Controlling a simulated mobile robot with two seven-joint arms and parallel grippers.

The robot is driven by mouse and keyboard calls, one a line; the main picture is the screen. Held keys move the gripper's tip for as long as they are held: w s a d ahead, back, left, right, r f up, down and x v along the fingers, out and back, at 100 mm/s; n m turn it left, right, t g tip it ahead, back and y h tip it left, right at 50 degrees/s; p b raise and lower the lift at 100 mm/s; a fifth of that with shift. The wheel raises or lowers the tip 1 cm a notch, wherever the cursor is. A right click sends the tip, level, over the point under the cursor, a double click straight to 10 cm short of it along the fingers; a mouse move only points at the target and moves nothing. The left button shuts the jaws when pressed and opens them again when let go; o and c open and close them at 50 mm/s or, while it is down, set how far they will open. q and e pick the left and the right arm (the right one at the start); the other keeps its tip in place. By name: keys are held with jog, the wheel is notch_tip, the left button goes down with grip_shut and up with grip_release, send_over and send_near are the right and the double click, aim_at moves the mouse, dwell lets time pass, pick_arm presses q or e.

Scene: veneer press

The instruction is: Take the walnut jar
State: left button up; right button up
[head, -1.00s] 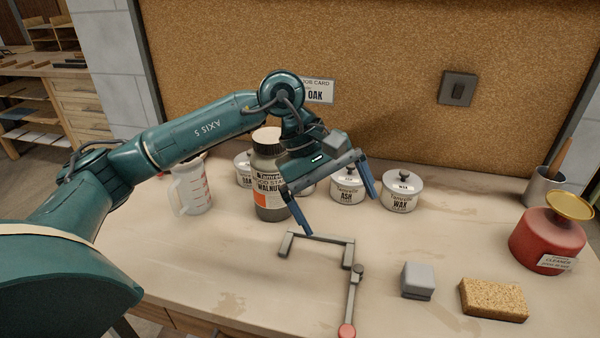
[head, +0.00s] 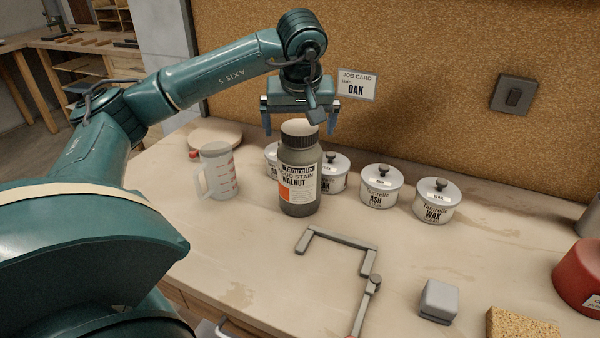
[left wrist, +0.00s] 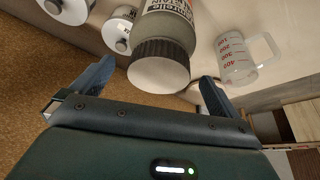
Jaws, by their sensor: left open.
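The walnut jar (head: 299,180) is a grey wood-stain jar with a dark ribbed lid and a label reading WALNUT. It stands upright on the bench, and its lid end also shows in the left wrist view (left wrist: 161,65). My left gripper (head: 299,127) is open and empty, pointing down at the jar's lid. Its two blue fingers are spread to either side of the lid in the head view. In the left wrist view the lid lies between and beyond the fingers (left wrist: 154,85), with gaps on both sides. My right gripper is not in view.
A measuring jug (head: 219,172) stands left of the jar. White tins, including ASH (head: 381,188) and WAX (head: 436,203), stand right and behind. A metal bracket (head: 340,243) lies in front. A job card (head: 357,85) on the corkboard reads OAK.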

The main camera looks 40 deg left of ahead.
aim_at(300, 169)
pick_arm(q)
jog(key=x, duration=0.5)
jog(key=shift+d+f+p, duration=0.1)
jog(key=shift+f+p, duration=0.1)
jog(key=shift+p, duration=0.15)
jog(key=shift+r, duration=0.1)
jog(key=c, duration=1.8)
